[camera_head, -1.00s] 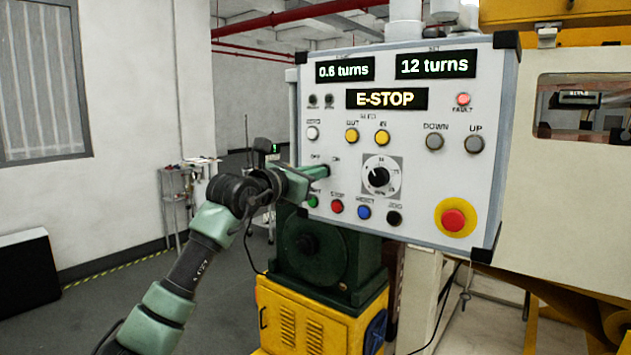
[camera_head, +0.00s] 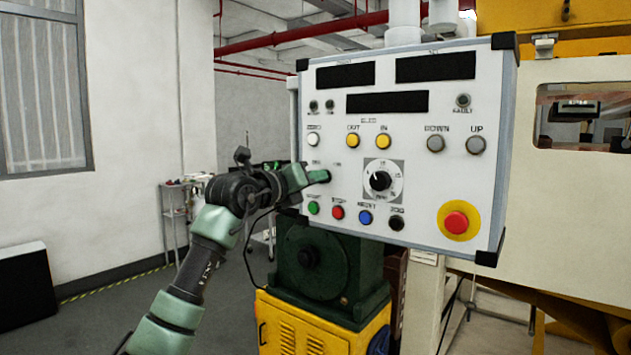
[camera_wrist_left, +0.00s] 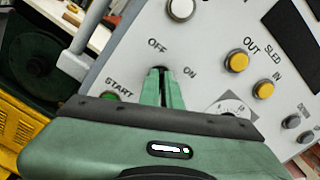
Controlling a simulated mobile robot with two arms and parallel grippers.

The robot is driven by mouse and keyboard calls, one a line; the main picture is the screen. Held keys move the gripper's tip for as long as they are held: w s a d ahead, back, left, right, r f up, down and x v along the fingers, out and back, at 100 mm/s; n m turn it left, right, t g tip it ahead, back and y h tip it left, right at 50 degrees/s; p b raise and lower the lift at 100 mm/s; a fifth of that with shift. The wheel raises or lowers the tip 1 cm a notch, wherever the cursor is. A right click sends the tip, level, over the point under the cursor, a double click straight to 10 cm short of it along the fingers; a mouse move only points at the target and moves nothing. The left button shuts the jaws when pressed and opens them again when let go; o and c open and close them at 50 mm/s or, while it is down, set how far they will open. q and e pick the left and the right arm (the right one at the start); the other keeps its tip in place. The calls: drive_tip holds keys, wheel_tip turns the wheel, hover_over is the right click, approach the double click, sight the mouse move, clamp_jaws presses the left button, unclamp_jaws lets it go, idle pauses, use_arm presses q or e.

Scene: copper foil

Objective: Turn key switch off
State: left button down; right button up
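The key switch sits between the OFF and ON labels on the white control panel (camera_head: 420,150). It is mostly hidden by my left gripper (camera_head: 324,177). In the left wrist view, the two green fingers of the left gripper (camera_wrist_left: 161,75) are nearly together, with their tips at the switch between the labels. Only a small dark bit shows at the tips, so the key's exact angle cannot be told. The three displays (camera_head: 387,102) are dark and the FAULT lamp (camera_head: 463,101) is grey. My right gripper is not in view.
The green start button (camera_head: 313,208), red stop button (camera_head: 337,212) and blue reset button (camera_head: 365,217) lie just below the gripper. A black dial (camera_head: 380,181) is to its right. A red emergency stop (camera_head: 456,222) is at the panel's lower right.

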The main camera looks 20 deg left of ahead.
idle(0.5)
use_arm(q)
drive_tip(key=c, duration=1.6)
unclamp_jaws()
drive_tip(key=shift+s+a, duration=0.1)
drive_tip(key=b+v, duration=0.3)
drive_tip(key=v, duration=0.4)
drive_tip(key=shift+s, duration=0.3)
